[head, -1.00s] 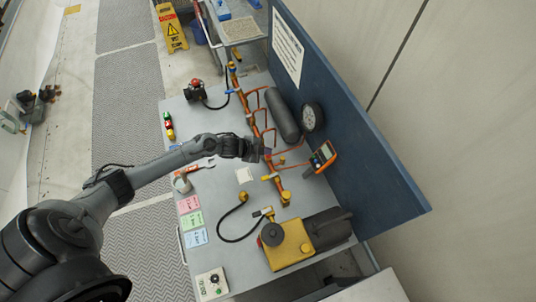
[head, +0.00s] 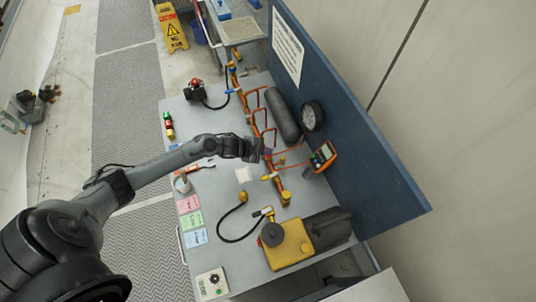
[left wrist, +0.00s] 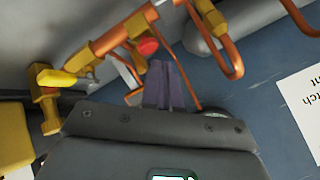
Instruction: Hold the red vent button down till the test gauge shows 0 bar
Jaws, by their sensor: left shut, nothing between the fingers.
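A red button (left wrist: 147,47) sits on the copper manifold pipe in the left wrist view; the gripper hides it in the head view. My left gripper (head: 267,152) is shut and empty over the manifold. In the left wrist view its purple-grey fingertips (left wrist: 159,68) are just below the button; I cannot tell if they touch it. A round dial gauge (head: 312,117) is by the blue board, and an orange meter with a small screen (head: 323,156) stands nearer the gripper. I cannot read either. My right gripper is not in view.
A dark cylinder (head: 284,116) lies behind the manifold. A yellow pump (head: 287,244) stands at the near end of the grey bench (head: 228,204). The blue board (head: 355,160) bounds the right side. A yellow valve handle (left wrist: 57,78) is left of the fingers.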

